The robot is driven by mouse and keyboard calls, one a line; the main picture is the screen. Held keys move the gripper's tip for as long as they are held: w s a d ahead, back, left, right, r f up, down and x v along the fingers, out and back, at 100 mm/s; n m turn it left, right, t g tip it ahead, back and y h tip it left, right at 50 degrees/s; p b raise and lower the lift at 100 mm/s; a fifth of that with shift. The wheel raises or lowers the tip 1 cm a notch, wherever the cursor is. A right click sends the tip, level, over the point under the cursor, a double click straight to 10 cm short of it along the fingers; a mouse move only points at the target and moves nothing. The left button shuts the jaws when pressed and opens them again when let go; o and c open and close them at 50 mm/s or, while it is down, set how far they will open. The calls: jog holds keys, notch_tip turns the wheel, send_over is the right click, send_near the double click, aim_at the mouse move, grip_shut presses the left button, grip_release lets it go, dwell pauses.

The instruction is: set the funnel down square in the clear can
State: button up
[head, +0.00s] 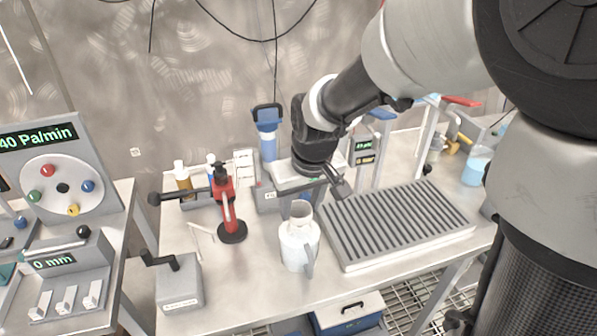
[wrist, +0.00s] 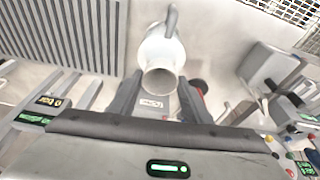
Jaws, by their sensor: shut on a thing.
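The clear can (head: 295,252) is a pale, whitish jug with a side handle, upright near the front of the bench. It also shows at the top of the wrist view (wrist: 163,47). The pale funnel (head: 299,213) appears as a round rim over the can's top; in the wrist view its open mouth (wrist: 160,78) lies between my fingers. My gripper (head: 340,188) is shut on the funnel, though the contact is largely hidden. I cannot tell how deep the funnel sits or whether it is square.
A ribbed grey rack (head: 398,222) lies right of the can. A red clamp stand (head: 229,205) and a grey crank box (head: 180,284) stand left. Bottles (head: 182,178) and a blue-topped container (head: 267,138) are behind. Bare bench shows between the stand and the can.

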aim_at(300, 211)
jog(key=o, duration=1.1)
jog(key=shift+o, duration=0.5)
jog(key=o, duration=0.8)
jog(key=shift+r+p, duration=2.8)
jog(key=shift+r, duration=0.7)
